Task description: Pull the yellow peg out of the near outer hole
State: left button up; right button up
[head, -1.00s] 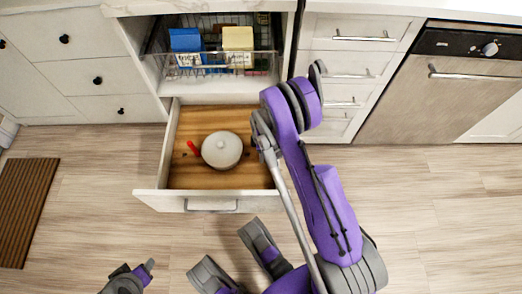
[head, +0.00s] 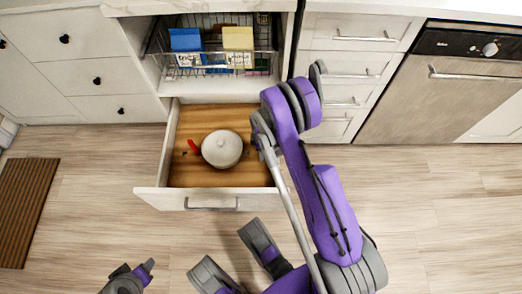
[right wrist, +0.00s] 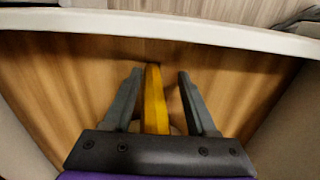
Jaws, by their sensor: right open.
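A long yellow peg (right wrist: 155,100) stands out in the right wrist view, over brown wood. My right gripper (right wrist: 160,85) is open, with one dark finger on each side of the peg and a visible gap to both. The peg's lower part is hidden by the gripper body, and I see no hole around it. In the head view I cannot make out the peg or the right gripper's fingers. A grey and purple end of my left arm (head: 130,279) is at the bottom left, apart from everything; its jaws are unclear.
An open drawer (head: 178,201) with a wooden bottom holds a white lidded pot (head: 222,149) and a red item (head: 193,147). Above it, a wire rack (head: 262,60) holds a blue box (head: 185,40) and a yellow box (head: 238,38).

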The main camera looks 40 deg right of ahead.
jog(key=shift+w+d+f, duration=0.2)
jog(key=shift+w+f, duration=0.05)
jog(key=shift+w, duration=0.05)
jog(key=shift+c, duration=0.3)
grip_shut()
jog(key=shift+r, duration=0.25)
dwell(1.2)
jog(key=shift+d+r+p, duration=0.1)
jog(key=shift+r+p, duration=0.35)
jog(key=shift+p, duration=0.15)
jog(key=shift+r+p, duration=1.3)
jog(key=shift+r, duration=1)
jog(key=shift+w, duration=0.1)
